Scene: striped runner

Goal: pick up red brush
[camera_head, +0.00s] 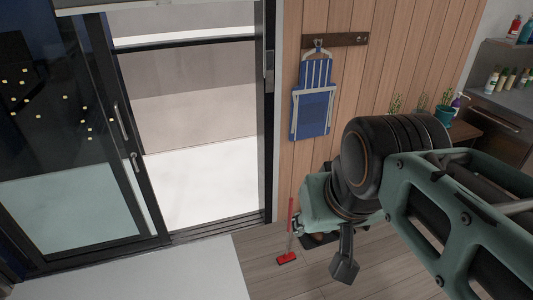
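The red brush (287,258) stands on the wooden floor near the wall, just right of the doorway. Its red head rests on the floor and its thin handle, red at the top, rises almost upright. My gripper (332,256) hangs at the end of my green and black arm, to the right of the brush and apart from it. One dark finger shows clearly; the other is mostly hidden behind the wrist, so the gap between them cannot be judged. I see nothing held in it.
A sliding glass door (75,140) stands left of the open doorway. A blue folding chair (313,110) hangs on the wood-panelled wall. Potted plants (445,113) and bottles (505,80) are at the right. A pale mat (150,275) covers the floor at lower left.

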